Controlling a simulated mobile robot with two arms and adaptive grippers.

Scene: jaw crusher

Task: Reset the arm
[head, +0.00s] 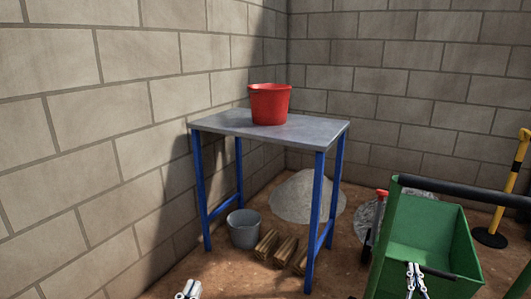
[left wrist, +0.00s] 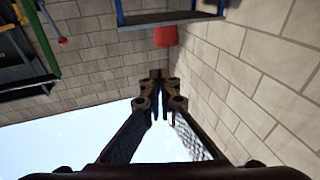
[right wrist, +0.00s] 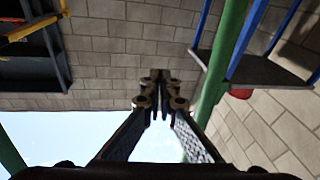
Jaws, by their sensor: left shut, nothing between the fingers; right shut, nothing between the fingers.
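My left gripper (head: 187,289) shows at the bottom edge of the head view, left of centre, over the floor in front of the table. In the left wrist view its fingers (left wrist: 155,90) are together with nothing between them. My right gripper (head: 416,278) shows at the lower right of the head view, in front of the green cart. In the right wrist view its fingers (right wrist: 155,90) are also together and empty. Neither gripper touches anything that I can see. Most of both arms is outside the head view.
A red bucket (head: 269,104) stands on a blue-legged table (head: 225,122). A grey bucket (head: 244,229) and wooden blocks (head: 275,248) lie below. A gravel heap (head: 305,198) is behind. The green cart (head: 430,237) is close on the right, near a yellow-black post (head: 515,185). Block walls enclose the corner.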

